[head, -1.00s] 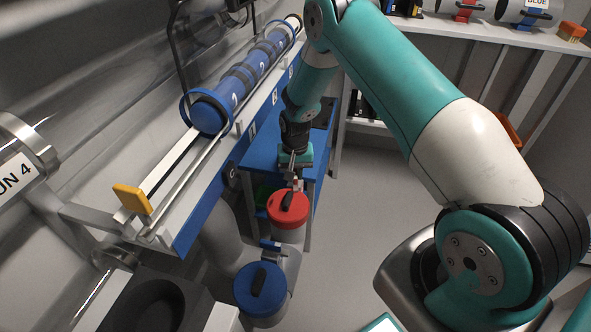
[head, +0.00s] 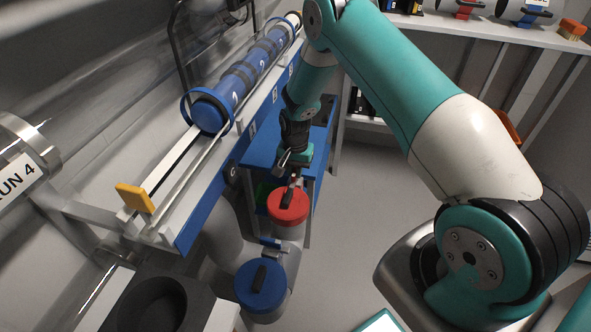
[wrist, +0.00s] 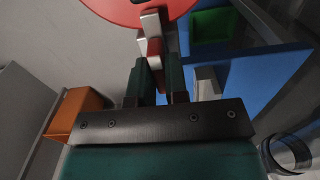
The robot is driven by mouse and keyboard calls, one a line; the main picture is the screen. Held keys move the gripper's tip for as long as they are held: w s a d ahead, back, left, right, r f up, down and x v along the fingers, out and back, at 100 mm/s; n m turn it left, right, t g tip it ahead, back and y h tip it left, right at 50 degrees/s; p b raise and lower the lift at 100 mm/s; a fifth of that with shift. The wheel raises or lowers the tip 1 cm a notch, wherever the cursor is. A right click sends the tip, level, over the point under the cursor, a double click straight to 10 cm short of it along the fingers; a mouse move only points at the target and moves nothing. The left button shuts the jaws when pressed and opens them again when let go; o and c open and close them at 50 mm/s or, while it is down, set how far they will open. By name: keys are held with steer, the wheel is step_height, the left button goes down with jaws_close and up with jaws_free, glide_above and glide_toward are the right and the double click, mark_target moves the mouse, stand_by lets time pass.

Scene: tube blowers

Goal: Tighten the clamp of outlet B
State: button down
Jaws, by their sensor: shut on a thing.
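The red-capped outlet (head: 288,206) stands beside the blue stand, with a dark bar across its cap. In the wrist view its red cap (wrist: 140,10) fills the top edge. My gripper (wrist: 157,68) is shut on a small red clamp handle (wrist: 155,49) that has pale metal parts at its far end. In the head view my gripper (head: 297,172) is just beyond the red cap and the fingertips are small. The blue-capped outlet (head: 261,287) is nearer to me, with a blue clamp piece (head: 271,242) beside it. I cannot read which outlet is B.
A blue rail with a blue segmented tube (head: 235,85) runs along the left. A yellow block (head: 135,198) sits at its near end. The wrist view shows an orange bin (wrist: 72,115) at left and a green bin (wrist: 212,27) on the blue stand. Grey floor is free at right.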

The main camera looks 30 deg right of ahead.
steer(key=c, duration=1.1)
jaws_free()
steer(key=shift+c, duration=0.2)
steer(key=shift+r, duration=0.1)
step_height(320, 180, up, 17)
steer(key=p, duration=0.2)
steer(key=shift+r, duration=0.1)
